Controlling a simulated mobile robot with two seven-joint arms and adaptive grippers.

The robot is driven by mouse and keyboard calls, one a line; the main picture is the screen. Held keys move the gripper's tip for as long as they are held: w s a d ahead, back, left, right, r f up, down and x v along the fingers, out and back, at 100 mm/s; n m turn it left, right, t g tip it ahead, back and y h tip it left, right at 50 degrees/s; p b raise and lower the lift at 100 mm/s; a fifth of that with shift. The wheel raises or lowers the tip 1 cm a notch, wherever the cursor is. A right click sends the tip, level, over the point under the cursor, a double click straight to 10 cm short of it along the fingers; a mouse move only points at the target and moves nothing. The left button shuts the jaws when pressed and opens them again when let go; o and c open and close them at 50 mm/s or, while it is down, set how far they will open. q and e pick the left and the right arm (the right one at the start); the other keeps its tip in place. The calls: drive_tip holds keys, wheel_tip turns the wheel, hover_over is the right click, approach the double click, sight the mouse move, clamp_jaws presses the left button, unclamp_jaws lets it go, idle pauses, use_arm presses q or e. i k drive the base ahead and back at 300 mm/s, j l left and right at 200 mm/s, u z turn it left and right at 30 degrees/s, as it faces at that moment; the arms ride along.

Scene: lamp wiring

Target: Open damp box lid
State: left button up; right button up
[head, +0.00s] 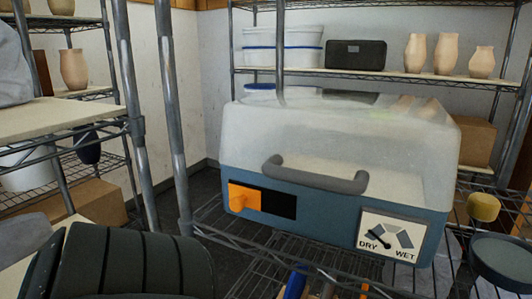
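The damp box (325,222) stands on a wire shelf in the middle of the head view. It has a blue-grey base and a clear, frosted lid (330,135). The lid sits down on the base and looks closed. A grey bar handle (315,178) is on the front. An orange latch-like piece (243,199) sits beside a black slot at the front left. A DRY/WET dial (392,237) is at the front right, its needle towards DRY. I cannot make out either of my grippers in this view.
Metal shelf posts (172,110) rise left of the box. A back shelf holds pale vases (445,54), a black case (356,53) and a white tub (283,45). A yellow sponge-like piece (483,207) and a grey round disc (500,258) are at the right.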

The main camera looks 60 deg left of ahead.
sight(311, 101)
drive_tip(key=i+u, duration=0.1)
drive_tip(key=u, duration=1.55)
